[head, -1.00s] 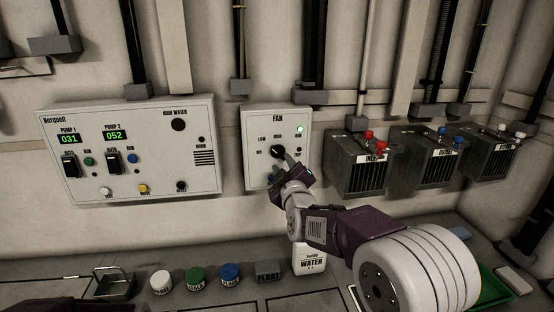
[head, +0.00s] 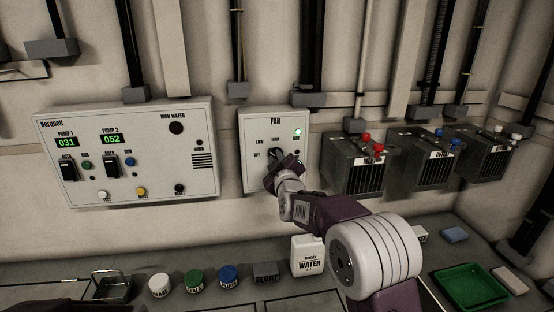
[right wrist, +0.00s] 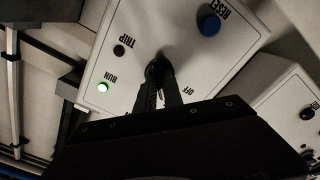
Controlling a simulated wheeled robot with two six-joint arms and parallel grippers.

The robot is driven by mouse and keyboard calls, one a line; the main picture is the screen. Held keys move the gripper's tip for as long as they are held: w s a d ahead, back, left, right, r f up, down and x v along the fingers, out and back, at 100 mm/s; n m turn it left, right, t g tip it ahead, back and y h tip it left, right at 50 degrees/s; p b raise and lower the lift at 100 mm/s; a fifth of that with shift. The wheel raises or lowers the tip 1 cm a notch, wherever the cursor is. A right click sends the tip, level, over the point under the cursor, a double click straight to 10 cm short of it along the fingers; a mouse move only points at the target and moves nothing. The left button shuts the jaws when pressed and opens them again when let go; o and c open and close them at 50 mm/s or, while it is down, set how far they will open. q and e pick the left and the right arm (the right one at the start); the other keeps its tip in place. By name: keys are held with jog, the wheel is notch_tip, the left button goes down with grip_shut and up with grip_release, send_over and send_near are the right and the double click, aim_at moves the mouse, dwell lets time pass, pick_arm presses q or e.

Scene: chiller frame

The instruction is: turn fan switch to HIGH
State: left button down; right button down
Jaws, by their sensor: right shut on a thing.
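The fan box (head: 250,128) is a pale wall panel marked FAN, in the middle of the head view. LOW and HIGH are printed around its switch, with OFF to the left. The right wrist view shows the box (right wrist: 138,35) close up and rotated. My right gripper (head: 275,158) is at the switch and shut on the black fan knob (right wrist: 158,64). The fingers cover most of the knob, so I cannot tell where its pointer stands. The green RUN light (right wrist: 103,87) is lit. My left gripper is not in view.
The Norquell pump panel (head: 120,185) hangs to the left. Several dark finned units (head: 352,172) with coloured valves project from the wall at the right. A white water jug (head: 308,252), several capped jars (head: 194,281) and a green tray (head: 470,285) stand on the counter below.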

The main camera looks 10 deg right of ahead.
jog(key=shift+d+m+b, duration=0.1)
jog(key=shift+m+b, duration=2.2)
jog(key=shift+m, duration=2.2)
jog(key=c, duration=1.5)
grip_release()
jog(key=shift+o, duration=0.2)
